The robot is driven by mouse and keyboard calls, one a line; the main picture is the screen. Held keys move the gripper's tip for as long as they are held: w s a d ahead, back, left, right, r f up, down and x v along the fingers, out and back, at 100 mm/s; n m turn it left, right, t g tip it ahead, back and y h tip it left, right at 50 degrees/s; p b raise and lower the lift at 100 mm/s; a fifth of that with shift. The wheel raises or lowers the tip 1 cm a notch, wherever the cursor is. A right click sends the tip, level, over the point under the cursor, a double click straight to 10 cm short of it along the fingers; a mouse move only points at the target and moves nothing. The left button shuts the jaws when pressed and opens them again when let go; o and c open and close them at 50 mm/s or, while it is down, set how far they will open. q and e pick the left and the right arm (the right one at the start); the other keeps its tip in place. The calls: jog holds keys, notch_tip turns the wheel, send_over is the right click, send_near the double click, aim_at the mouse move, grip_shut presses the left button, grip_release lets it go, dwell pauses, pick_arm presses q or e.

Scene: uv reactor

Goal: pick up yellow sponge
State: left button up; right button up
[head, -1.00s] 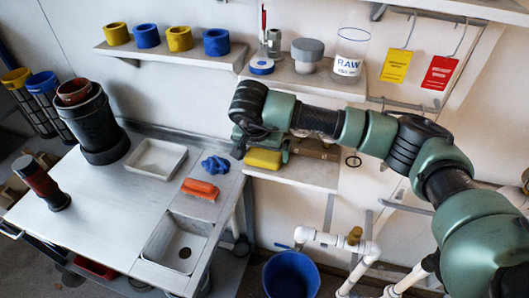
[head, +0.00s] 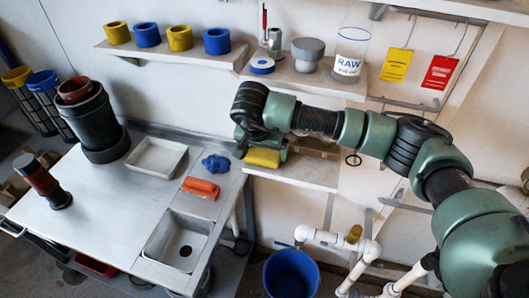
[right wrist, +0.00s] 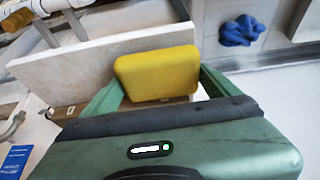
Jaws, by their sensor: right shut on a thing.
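The yellow sponge (head: 263,157) is at the small low shelf right of the table in the head view. My right gripper (head: 264,152) is at the sponge, with its arm reaching in from the right. In the right wrist view the sponge (right wrist: 157,73) sits between the two green fingers of my right gripper (right wrist: 155,82), which is shut on it. The head view does not clearly show whether the sponge's underside touches the shelf. My left gripper is not in view.
The small shelf (head: 305,175) is fixed to the wall. A blue cloth (head: 215,163) and an orange brush-like block (head: 200,188) lie on the table by the sink (head: 178,246). A blue bucket (head: 291,275) and white pipes (head: 340,244) are below.

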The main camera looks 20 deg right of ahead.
aim_at(264, 152)
notch_tip(264, 152, up, 7)
jog(key=shift+f+b, duration=0.2)
jog(key=shift+b, duration=1)
jog(key=s+a+b, duration=0.4)
jog(key=s+a, duration=0.7)
jog(key=s, duration=0.5)
jog(key=shift+s, duration=0.25)
